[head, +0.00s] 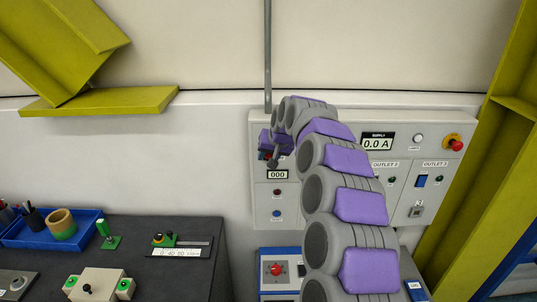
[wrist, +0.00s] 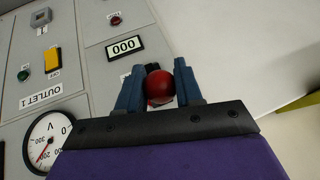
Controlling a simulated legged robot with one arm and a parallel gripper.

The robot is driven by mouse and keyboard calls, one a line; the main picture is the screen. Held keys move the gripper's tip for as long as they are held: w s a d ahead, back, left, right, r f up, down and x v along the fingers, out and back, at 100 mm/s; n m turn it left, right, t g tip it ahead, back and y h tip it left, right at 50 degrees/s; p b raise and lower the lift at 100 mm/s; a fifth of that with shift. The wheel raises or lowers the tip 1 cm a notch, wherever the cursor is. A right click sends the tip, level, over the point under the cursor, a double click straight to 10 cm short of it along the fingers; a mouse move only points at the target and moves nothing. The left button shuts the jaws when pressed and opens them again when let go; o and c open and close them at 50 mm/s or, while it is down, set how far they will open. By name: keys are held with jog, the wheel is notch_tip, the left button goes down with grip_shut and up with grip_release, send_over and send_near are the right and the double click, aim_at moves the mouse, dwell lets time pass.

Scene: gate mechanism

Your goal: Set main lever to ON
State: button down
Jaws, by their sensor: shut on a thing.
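The main lever's round red knob (wrist: 159,88) sits between the two blue fingers of my gripper (wrist: 157,70) in the wrist view. The fingers are shut on it, one on each side. A dark part shows just behind the knob; the rest of the lever is hidden by my gripper. In the head view my gripper (head: 267,155) is at the left side of the grey control panel (head: 262,205), just above the "000" display (head: 278,174). That display also shows in the wrist view (wrist: 124,46). I cannot read the lever's ON or OFF marking.
The panel also carries a 0.0 A supply display (head: 377,142), outlet switches, and a red and yellow stop button (head: 454,143). A voltmeter (wrist: 47,138) shows in the wrist view. A dark bench (head: 195,232) stands at left; a yellow-green beam (head: 495,140) rises at right.

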jog(key=shift+w+r, duration=0.1)
jog(key=shift+r, duration=0.1)
dwell(0.5)
jog(key=c, duration=0.8)
grip_release()
jog(key=shift+a, duration=0.1)
jog(key=shift+r, duration=0.1)
jog(key=b+v, duration=0.2)
jog(key=v, duration=1.5)
jog(key=shift+w+r, duration=0.1)
jog(key=shift+w, duration=0.1)
